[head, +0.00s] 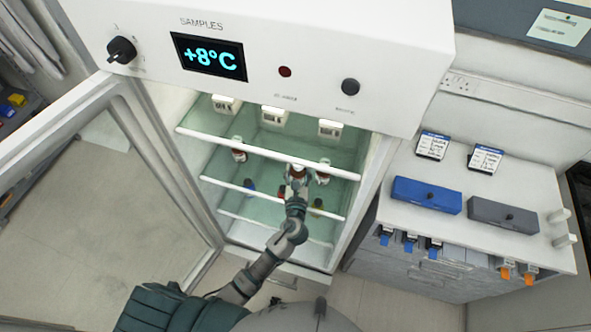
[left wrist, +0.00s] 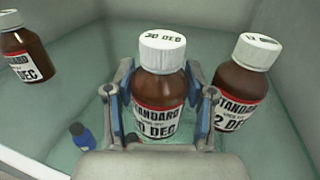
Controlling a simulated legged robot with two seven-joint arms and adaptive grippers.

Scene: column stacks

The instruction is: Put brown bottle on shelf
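A brown bottle (left wrist: 160,95) with a white cap marked 30 DEC and a STANDARD label stands upright between the fingers of my left gripper (left wrist: 158,68). The fingers lie against both its sides; its base is hidden. In the head view my left gripper (head: 296,186) reaches into the open fridge at this bottle (head: 297,172). A second brown bottle (left wrist: 242,85), its label ending in 2 DEC, is close on the right. Another brown bottle (left wrist: 24,50) is farther left. The glass shelf (left wrist: 75,105) has a white front rail (head: 265,153). My right gripper is not in view.
The fridge door (head: 130,150) stands open on the left. Blue-capped (head: 249,187) and yellowish (head: 317,207) small items sit lower in the fridge. A counter with a blue box (head: 426,195) and a grey box (head: 503,214) is on the right.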

